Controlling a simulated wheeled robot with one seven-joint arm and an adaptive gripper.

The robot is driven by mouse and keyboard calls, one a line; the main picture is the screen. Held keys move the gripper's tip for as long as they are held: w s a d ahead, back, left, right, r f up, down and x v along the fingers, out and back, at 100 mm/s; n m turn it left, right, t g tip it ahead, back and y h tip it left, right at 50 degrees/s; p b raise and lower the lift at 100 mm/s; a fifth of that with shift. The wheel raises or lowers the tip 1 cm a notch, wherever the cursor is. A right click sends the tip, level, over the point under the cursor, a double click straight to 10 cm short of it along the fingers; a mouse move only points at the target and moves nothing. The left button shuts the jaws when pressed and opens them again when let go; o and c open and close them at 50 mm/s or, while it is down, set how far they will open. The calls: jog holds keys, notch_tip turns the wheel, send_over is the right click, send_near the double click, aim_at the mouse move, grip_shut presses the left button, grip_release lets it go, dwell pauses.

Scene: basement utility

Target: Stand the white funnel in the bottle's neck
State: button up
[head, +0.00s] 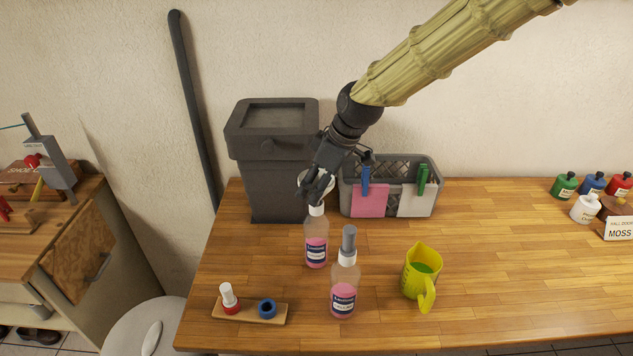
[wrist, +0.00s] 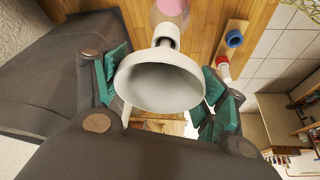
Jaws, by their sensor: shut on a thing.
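My gripper (head: 318,188) is shut on the white funnel, pointing down just above the rear bottle. In the wrist view the funnel (wrist: 160,82) sits between the green finger pads, its wide mouth facing the camera. In the head view only bits of its white rim (head: 302,177) show behind the fingers. The rear bottle (head: 316,240) stands upright with pink liquid, a dark label and an open white neck, directly under the gripper. It also shows in the wrist view (wrist: 171,10), past the funnel. I cannot tell whether the spout is inside the neck.
A second pink bottle (head: 344,290) with a grey-topped cap stands in front, right. A yellow-green jug (head: 421,270) stands farther right. A small wooden tray (head: 250,312) holds a white-and-red piece and a blue ring. A dark bin (head: 270,160) and grey basket (head: 388,185) stand behind. The table's right-centre is clear.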

dwell(0.3)
jog(key=o, duration=1.1)
